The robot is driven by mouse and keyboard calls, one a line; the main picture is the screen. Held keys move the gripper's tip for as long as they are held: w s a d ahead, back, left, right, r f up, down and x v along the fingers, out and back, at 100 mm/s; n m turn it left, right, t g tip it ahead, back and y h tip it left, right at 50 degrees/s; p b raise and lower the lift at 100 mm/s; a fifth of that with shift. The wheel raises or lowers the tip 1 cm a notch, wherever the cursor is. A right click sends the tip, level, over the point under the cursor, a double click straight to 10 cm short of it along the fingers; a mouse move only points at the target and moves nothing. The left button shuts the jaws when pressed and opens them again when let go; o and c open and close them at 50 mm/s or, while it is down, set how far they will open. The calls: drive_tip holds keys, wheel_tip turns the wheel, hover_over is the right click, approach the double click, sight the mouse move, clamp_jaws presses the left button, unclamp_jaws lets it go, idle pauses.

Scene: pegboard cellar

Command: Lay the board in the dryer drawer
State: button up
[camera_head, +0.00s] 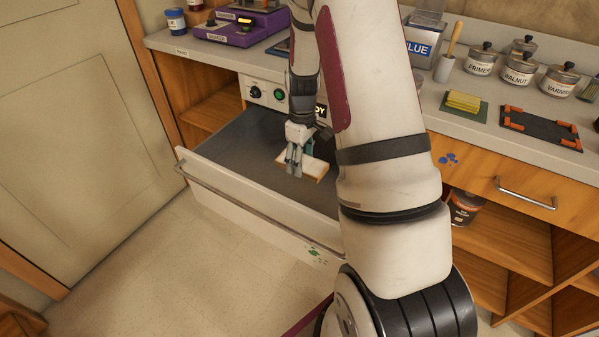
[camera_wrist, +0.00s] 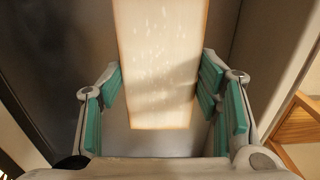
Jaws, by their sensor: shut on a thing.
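The board (camera_head: 315,169) is a small pale wooden rectangle with light brown edges. My gripper (camera_head: 294,160) is shut on it, inside the outline of the open dryer drawer (camera_head: 235,145). In the wrist view the board (camera_wrist: 162,65) runs away from me between the green finger pads of my gripper (camera_wrist: 163,95). The drawer has a dark grey floor and a white front with a long metal handle. I cannot tell whether the board touches the drawer floor. My arm hides the drawer's right part and part of the dryer's control panel (camera_head: 266,94).
A purple shaker (camera_head: 240,22) stands on the counter at the back left. On the right counter are labelled tins (camera_head: 518,68), a yellow sponge (camera_head: 463,101) and a dark tray with orange pieces (camera_head: 541,129). The drawer's left part is clear. Open floor lies in front.

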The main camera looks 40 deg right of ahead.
sight(302, 191)
wheel_tip(302, 191, down, 10)
drive_tip(key=shift+d+f+b, duration=0.1)
drive_tip(key=shift+d+b, duration=0.05)
drive_tip(key=shift+b, duration=0.7)
drive_tip(key=shift+f, duration=0.15)
drive_tip(key=o, duration=1.2)
